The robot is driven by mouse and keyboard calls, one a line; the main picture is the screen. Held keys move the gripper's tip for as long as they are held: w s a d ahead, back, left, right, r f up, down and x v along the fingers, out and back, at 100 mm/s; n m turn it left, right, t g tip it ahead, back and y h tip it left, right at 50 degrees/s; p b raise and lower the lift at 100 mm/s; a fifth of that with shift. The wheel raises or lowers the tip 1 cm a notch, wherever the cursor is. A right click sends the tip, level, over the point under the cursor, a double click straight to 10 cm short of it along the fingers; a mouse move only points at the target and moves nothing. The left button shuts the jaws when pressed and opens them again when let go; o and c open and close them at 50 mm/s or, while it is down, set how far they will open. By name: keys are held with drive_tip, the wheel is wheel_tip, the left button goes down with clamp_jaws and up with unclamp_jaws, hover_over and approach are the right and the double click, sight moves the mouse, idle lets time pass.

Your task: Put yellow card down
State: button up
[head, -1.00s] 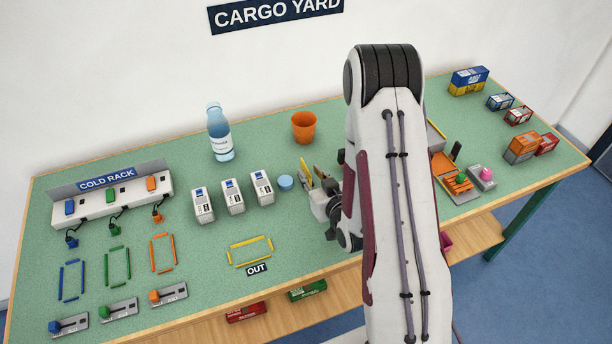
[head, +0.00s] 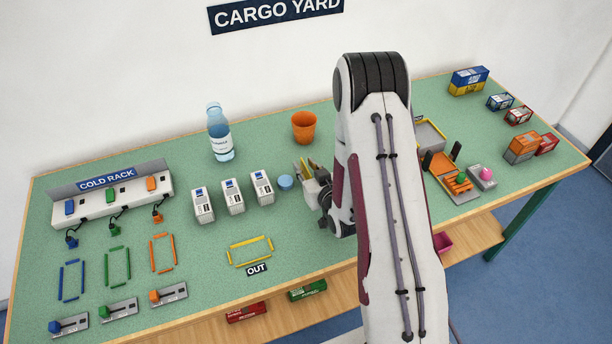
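My gripper (head: 311,178) is beside the small blue round lid, at the middle of the green table. Narrow yellow pieces show at its fingers, too small to tell whether they are a yellow card or parts of the gripper. My own arm hides much of the gripper, so I cannot tell how far the fingers are open. No yellow card shows clearly on the table. A yellow outlined rectangle (head: 250,240) with an "OUT" label (head: 257,269) lies on the table to the left of the gripper, with bare green surface inside it.
Several white boxes (head: 233,197), the blue lid (head: 286,182), an orange cup (head: 304,127) and a bottle (head: 219,135) stand left of and behind my gripper. The cold rack (head: 112,199) is farther left. A grey tray with yellow edging (head: 432,134) and containers (head: 469,81) are right.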

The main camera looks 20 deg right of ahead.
sight(306, 167)
drive_tip(key=shift+c, duration=0.4)
clamp_jaws()
drive_tip(key=shift+r, duration=0.15)
drive_tip(key=shift+r, duration=4.8)
